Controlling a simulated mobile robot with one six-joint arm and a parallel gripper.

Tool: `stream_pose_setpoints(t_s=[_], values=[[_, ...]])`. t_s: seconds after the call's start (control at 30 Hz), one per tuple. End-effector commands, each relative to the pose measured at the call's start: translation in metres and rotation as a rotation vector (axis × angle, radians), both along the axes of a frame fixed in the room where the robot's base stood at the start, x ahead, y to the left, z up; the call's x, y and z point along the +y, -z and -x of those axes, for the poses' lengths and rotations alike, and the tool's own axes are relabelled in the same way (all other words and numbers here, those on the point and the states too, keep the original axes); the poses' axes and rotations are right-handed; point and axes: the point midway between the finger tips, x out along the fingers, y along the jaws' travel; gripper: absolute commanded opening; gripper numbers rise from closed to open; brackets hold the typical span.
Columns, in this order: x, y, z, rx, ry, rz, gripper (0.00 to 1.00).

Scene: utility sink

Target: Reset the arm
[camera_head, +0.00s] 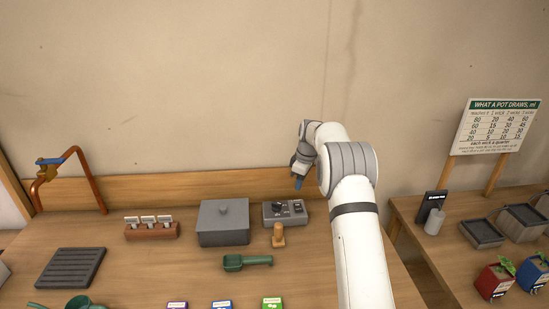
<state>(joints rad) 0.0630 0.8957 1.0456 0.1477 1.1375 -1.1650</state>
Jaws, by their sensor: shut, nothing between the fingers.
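My arm reaches up from the bottom of the head view, white with grey joints, and bends to the left at its top. My gripper (298,181) points down at the end of the arm and looks shut and empty. It appears above the back of the wooden bench (190,278), near a grey box with dark parts on top (285,212). I cannot tell its exact height, but no contact shows. Part of the bench is hidden behind my arm.
On the bench stand a grey lidded box (223,222), a wooden stamp-like piece (278,236), a green scoop (246,262), a label rack (151,229), a dark ribbed tray (67,268) and a copper tap (70,175). A second bench (440,250) with pots and a sign (496,127) is right.

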Motion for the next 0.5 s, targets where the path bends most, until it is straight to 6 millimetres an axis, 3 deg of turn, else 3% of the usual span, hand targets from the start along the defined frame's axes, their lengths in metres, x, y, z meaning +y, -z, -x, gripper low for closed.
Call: stream_pose_setpoints(t_s=[0.17,0.37,0.5], values=[[0.002,-0.033,0.018,-0.010,0.059,0.005,0.00],[0.008,-0.097,0.075,-0.027,0.219,0.011,0.00],[0.011,-0.134,0.124,-0.039,0.337,0.011,0.00]])
